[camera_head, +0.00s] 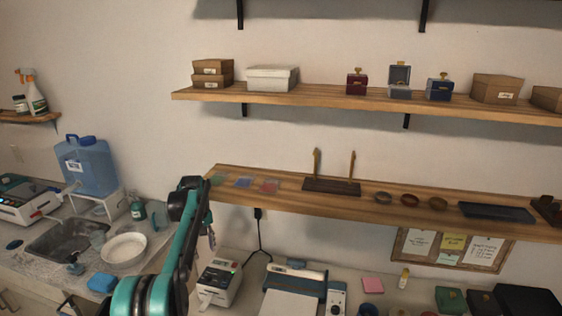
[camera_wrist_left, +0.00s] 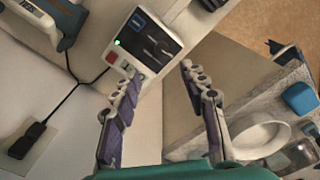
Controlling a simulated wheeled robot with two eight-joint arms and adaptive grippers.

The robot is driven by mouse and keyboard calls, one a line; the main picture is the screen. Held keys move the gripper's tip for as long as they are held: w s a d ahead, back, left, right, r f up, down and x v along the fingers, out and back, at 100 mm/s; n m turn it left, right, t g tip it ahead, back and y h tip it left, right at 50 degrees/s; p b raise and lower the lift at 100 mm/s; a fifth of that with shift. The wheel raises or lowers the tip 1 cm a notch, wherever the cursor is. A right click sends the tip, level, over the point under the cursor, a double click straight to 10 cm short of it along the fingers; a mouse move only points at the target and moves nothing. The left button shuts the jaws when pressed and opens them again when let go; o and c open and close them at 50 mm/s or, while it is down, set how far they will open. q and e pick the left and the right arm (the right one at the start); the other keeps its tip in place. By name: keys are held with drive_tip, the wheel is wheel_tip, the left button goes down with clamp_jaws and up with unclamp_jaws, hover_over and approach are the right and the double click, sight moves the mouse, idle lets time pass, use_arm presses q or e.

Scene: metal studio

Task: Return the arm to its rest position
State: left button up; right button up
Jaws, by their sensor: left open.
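My left arm (camera_head: 180,255), teal and black, rises from the bottom left in the head view and bends at a dark joint beside the left end of the lower shelf. My left gripper (camera_head: 208,238) hangs below that joint, small and partly hidden by the arm. In the left wrist view my left gripper (camera_wrist_left: 158,75) has its two purple-grey fingers spread wide with nothing between them. Beyond the fingertips is a white device (camera_wrist_left: 145,42) with a green light. My right gripper is in neither view.
The lower wooden shelf (camera_head: 345,205) holds small bowls, coloured squares and a dark stand. A white label device (camera_head: 218,282) sits on the counter right of my arm. A sink (camera_head: 65,240), a white bowl (camera_head: 123,252) and a blue water jug (camera_head: 86,165) are to the left.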

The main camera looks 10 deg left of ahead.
use_arm(q)
drive_tip(key=s+d+r+m+t+b, duration=0.1)
drive_tip(key=s+d+r+m+t, duration=0.1)
drive_tip(key=s+d+r, duration=0.45)
drive_tip(key=s+d+r+m+t+b, duration=0.1)
drive_tip(key=s+d+r+m, duration=0.25)
drive_tip(key=s, duration=0.65)
drive_tip(key=s+d+f+m+t, duration=0.1)
drive_tip(key=s+d+f, duration=0.1)
drive_tip(key=s, duration=0.5)
drive_tip(key=s+d+f+m+t+b, duration=0.1)
drive_tip(key=s+d+f, duration=0.1)
drive_tip(key=s+f, duration=0.3)
drive_tip(key=s+d+f+m+t+b, duration=0.1)
drive_tip(key=s+d+f+t, duration=0.1)
drive_tip(key=s, duration=0.6)
drive_tip(key=shift+s+d+f+m, duration=0.2)
drive_tip(key=shift+s+f+m, duration=0.15)
drive_tip(key=shift+f, duration=0.45)
